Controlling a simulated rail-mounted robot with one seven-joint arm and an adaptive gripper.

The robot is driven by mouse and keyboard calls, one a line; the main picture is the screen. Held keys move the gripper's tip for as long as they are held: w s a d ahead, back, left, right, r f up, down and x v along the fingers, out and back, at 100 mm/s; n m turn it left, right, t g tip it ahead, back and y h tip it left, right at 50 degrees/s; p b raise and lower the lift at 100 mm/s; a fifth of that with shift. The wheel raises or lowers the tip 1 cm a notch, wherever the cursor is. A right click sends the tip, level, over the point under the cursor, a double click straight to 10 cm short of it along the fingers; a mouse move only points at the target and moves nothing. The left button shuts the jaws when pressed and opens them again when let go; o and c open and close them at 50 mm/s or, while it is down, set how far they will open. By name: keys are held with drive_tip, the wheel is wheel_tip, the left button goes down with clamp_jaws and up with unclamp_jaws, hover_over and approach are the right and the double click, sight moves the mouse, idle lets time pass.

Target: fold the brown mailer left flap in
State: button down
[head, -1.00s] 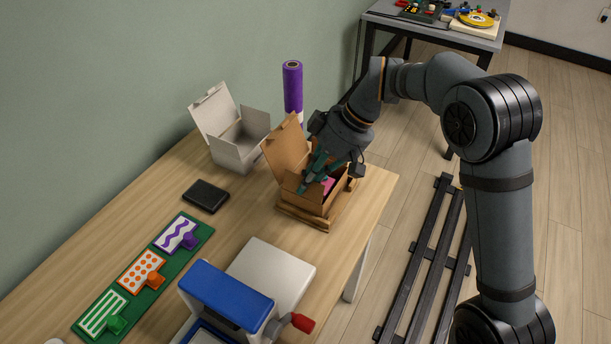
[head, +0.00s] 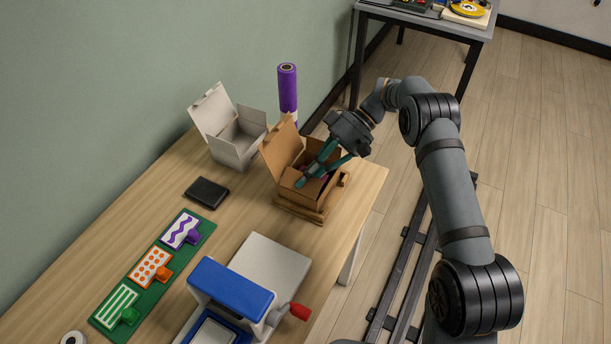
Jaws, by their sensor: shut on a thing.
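The brown mailer (head: 280,152) is an open cardboard box near the table's right edge, with its lid raised at the back left. My gripper (head: 308,178) reaches down into the opening from the upper right, its teal fingers slanting to the near left side of the box. It is shut on what appears to be the left flap at that side; the fingers hide most of the contact. Part of the box's inside is hidden, with only a small bit of pinkish content showing.
A white open box (head: 236,143) stands behind the mailer, and a purple roll (head: 288,90) stands upright beside it. A black wallet-like item (head: 206,193), a green stamp tray (head: 150,268) and a blue-and-white press (head: 232,285) are nearer. Bare wood lies left of the mailer.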

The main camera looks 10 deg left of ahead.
idle(0.4)
drive_tip(key=c, duration=1.8)
unclamp_jaws()
drive_tip(key=v, duration=0.5)
drive_tip(key=shift+w+d, duration=0.1)
drive_tip(key=shift+d, duration=0.05)
drive_tip(key=shift+v, duration=1.1)
drive_tip(key=shift+r, duration=0.1)
drive_tip(key=shift+c, duration=0.5)
